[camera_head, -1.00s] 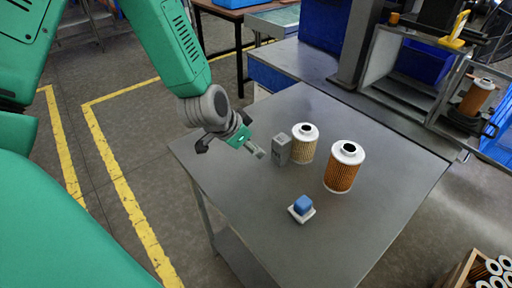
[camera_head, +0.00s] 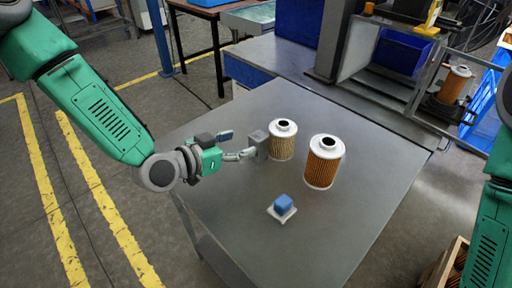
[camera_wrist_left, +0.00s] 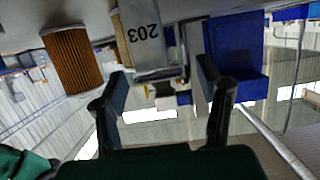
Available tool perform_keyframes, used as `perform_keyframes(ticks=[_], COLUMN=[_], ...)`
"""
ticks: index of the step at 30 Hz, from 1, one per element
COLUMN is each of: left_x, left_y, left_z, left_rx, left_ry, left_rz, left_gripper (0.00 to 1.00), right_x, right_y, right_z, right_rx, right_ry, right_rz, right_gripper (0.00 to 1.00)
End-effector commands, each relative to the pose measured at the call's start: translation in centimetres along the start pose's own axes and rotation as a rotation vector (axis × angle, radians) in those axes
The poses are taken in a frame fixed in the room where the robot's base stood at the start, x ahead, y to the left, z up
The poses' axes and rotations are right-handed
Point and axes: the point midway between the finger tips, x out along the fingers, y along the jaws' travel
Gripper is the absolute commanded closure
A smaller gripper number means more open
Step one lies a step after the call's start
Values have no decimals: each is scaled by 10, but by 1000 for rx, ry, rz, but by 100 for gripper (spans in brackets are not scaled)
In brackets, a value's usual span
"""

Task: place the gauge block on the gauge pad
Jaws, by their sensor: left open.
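A grey upright block (camera_head: 258,142), which I take as the gauge block, stands on the metal table. It also shows in the left wrist view, marked 203 (camera_wrist_left: 145,35). My left gripper (camera_head: 238,146) is open just left of the block, with its fingers pointing at it. In the left wrist view the block lies ahead between the open fingers (camera_wrist_left: 165,75); I cannot tell whether they touch it. My right gripper is out of view.
A beige filter cartridge (camera_head: 282,142) stands close behind the block to the right. A larger orange cartridge (camera_head: 322,165) stands further right. The metal table (camera_head: 345,235) is clear around the pad. A machine with a blue bin (camera_head: 402,52) is at the back right.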

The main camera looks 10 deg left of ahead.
Motion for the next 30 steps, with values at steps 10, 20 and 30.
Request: perform_keyframes(ticks=[10,20,30], left_x=[35,61,61], left_y=[7,8,8], left_z=[-4,-4,-4], left_rx=[1,0,0], left_ry=[0,-1,-1], left_rz=[0,-1,-1], left_gripper=[40,40,100], right_x=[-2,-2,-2], right_y=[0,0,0], right_z=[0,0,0], right_rx=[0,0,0], right_ry=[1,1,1], right_rz=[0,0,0], right_gripper=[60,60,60])
